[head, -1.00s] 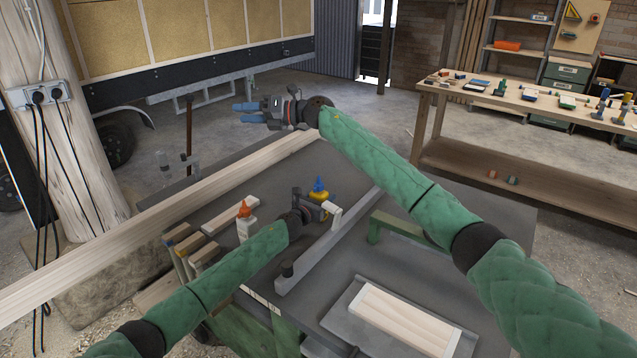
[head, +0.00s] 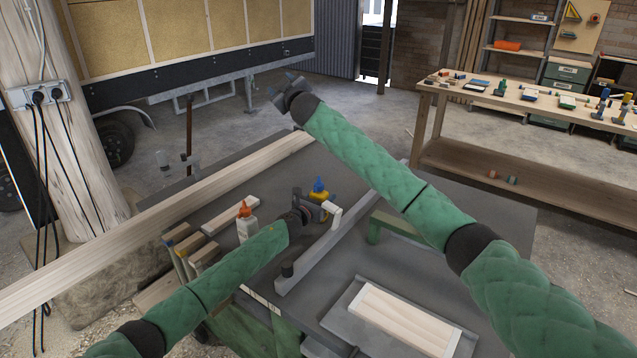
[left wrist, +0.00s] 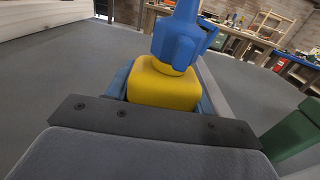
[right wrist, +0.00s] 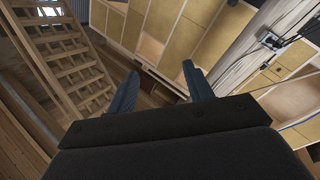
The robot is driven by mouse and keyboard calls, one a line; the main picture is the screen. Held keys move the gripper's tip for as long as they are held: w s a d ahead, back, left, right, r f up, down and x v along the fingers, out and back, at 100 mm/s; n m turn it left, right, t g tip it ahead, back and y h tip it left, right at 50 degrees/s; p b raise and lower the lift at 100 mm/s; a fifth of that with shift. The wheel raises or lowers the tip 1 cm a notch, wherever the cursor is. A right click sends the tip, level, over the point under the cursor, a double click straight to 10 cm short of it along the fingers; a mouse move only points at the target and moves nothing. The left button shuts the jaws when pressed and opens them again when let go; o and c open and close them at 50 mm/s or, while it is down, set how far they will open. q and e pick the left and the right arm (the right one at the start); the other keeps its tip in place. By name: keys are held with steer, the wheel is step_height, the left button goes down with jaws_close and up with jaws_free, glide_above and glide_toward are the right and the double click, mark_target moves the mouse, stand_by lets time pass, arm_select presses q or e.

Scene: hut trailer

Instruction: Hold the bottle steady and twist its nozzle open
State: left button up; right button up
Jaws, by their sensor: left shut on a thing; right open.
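A yellow bottle (head: 319,196) with a blue nozzle (head: 319,184) stands upright on the dark grey table (head: 350,260). My left gripper (head: 316,201) is shut on the yellow body. In the left wrist view the yellow bottle (left wrist: 165,84) sits between the blue fingers, and its blue ribbed nozzle (left wrist: 182,40) rises above them. My right gripper (head: 283,88) is raised in the air well beyond and above the bottle, seen small in the head view. In the right wrist view its fingers (right wrist: 160,88) are apart with nothing between them.
A white bottle with an orange tip (head: 246,220) stands left of the yellow bottle, near wooden strips (head: 230,215). A grey fence bar (head: 325,245) and a green bracket (head: 378,228) lie to the right. A board in a tray (head: 405,320) lies at the front.

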step_height(320, 180, down, 6)
steer(key=d+m+g+h, duration=0.2)
steer(key=m+g+h, duration=0.1)
steer(key=m+h, duration=0.15)
steer(key=m+g+h, duration=0.5)
steer(key=m+g, duration=0.5)
steer(key=m, duration=0.1)
glide_toward(319, 182)
steer(key=x, duration=0.9)
steer(key=shift+f, duration=0.35)
steer(key=shift+c, duration=0.4)
